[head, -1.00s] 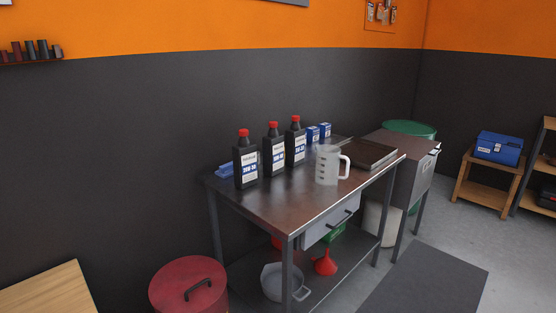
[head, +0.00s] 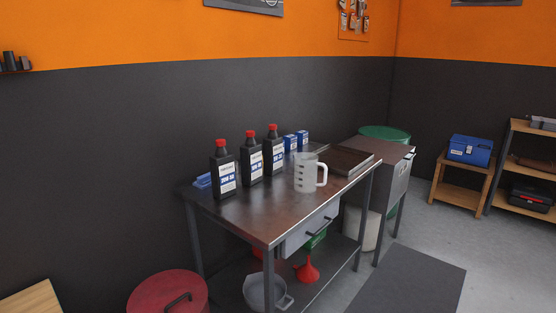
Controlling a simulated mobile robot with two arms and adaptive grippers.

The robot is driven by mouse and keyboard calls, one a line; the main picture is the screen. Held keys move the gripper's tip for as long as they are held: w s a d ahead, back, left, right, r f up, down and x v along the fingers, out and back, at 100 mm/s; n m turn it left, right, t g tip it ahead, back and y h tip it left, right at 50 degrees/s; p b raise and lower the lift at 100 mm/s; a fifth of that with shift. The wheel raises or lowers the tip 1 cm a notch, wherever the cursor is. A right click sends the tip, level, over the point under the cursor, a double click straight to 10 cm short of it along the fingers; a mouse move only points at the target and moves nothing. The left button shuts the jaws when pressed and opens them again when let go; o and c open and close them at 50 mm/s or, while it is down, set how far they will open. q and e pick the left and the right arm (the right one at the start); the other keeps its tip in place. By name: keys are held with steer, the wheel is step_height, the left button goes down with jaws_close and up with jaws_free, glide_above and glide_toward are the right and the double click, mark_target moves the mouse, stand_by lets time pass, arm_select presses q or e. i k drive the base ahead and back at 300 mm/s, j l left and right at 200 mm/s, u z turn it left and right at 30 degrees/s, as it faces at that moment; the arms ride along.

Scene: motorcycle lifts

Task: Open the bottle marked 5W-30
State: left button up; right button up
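Three black bottles with red caps and blue-and-white labels stand upright in a row on the metal table (head: 262,228). They are the left bottle (head: 223,172), the middle bottle (head: 252,160) and the right bottle (head: 274,152). All three caps appear to be on. The label print is too small to read surely, so I cannot tell which is 5W-30. Neither of my grippers is in the head view.
A clear measuring jug (head: 305,174) stands right of the bottles, with small blue boxes (head: 296,140) behind. A dark tray (head: 345,160) lies further right. A red lidded bin (head: 168,292) stands at the table's left front. A grey mat (head: 415,283) covers open floor at right.

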mark_target(272, 145)
steer(key=u, duration=0.35)
steer(key=i+l+u, duration=0.35)
steer(key=l+u, duration=0.2)
steer(key=l, duration=0.15)
steer(key=i+l+u, duration=0.1)
steer(key=l+u, duration=0.15)
steer(key=l, duration=0.2)
